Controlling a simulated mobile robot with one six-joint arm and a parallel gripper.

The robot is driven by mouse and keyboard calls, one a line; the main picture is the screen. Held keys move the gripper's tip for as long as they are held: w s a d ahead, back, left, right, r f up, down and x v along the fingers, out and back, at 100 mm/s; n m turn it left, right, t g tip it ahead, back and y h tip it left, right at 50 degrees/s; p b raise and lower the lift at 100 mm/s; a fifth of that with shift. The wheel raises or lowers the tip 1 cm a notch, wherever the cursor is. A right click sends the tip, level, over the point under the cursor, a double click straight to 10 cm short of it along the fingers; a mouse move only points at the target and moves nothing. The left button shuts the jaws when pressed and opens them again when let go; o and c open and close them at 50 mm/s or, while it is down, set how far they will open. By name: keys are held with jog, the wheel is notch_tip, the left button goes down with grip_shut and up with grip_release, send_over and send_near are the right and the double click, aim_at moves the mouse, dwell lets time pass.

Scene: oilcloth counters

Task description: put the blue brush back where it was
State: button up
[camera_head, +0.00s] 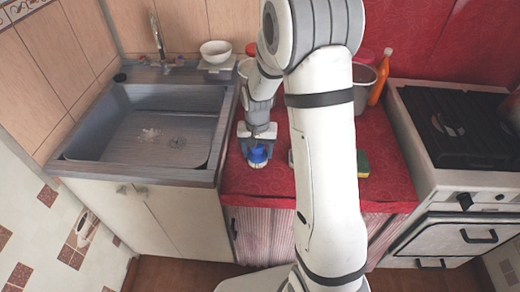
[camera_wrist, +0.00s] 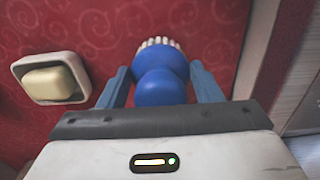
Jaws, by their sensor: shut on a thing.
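The blue brush (camera_wrist: 160,82) has a round blue body and pale bristles at its far end in the wrist view. My gripper (camera_wrist: 163,88) is shut on it, with one finger on each side of its body. In the head view, my gripper (camera_head: 258,142) is low over the red counter (camera_head: 285,184), near the sink side, and the blue brush (camera_head: 257,157) shows below the fingers. I cannot tell whether the bristles touch the counter. My arm hides part of the counter behind it.
A soap dish (camera_wrist: 50,78) with a pale soap bar lies left of the brush in the wrist view. The sink (camera_head: 145,130) is left. A yellow-green sponge (camera_head: 362,163) lies right of my arm. An orange bottle (camera_head: 380,77) stands at the back. A stove (camera_head: 455,135) is right.

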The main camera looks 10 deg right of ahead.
jog(key=o, duration=0.9)
jog(key=shift+o, duration=0.2)
notch_tip(320, 180, up, 12)
jog(key=shift+r+p, duration=0.1)
jog(key=shift+p, duration=0.25)
jog(key=s+r+n+t, duration=0.1)
jog(key=s+r, duration=0.2)
jog(key=s, duration=0.7)
jog(key=s+d+r+n+t, duration=0.1)
jog(key=s+r+n, duration=0.1)
jog(key=s, duration=0.9)
jog(key=shift+r+n+t, duration=0.3)
jog(key=shift+r, duration=0.6)
